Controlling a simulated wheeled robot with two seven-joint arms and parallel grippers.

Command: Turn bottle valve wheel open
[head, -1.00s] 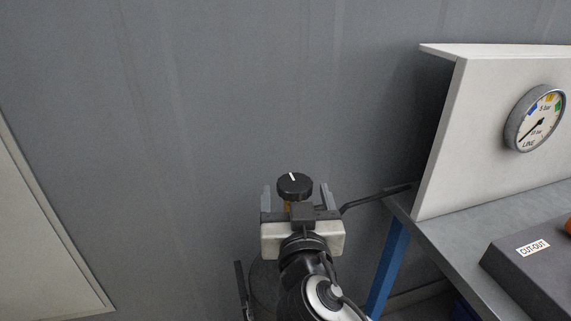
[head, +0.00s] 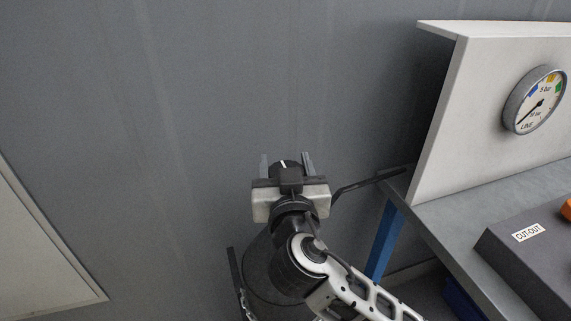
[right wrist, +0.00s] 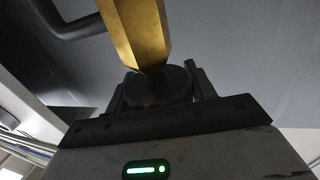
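The bottle valve wheel (head: 286,165) is a black round knob with a white mark, low in the middle of the head view. My right gripper (head: 286,163) reaches up to it, one finger on each side. The fingers look close against the wheel's rim, though fine contact is hard to see. In the right wrist view the dark wheel (right wrist: 158,88) sits between the fingers, with the brass valve body (right wrist: 138,30) beyond it. The dark bottle (head: 258,272) shows partly behind my right arm. My left gripper is not in view.
A grey bench (head: 450,215) with blue legs stands at right. It carries a pale panel (head: 470,110) with a round gauge (head: 535,100) and a dark box labelled CUT-OUT (head: 528,255). A dark pipe (head: 365,183) runs from near the gripper toward the bench. A grey wall is behind.

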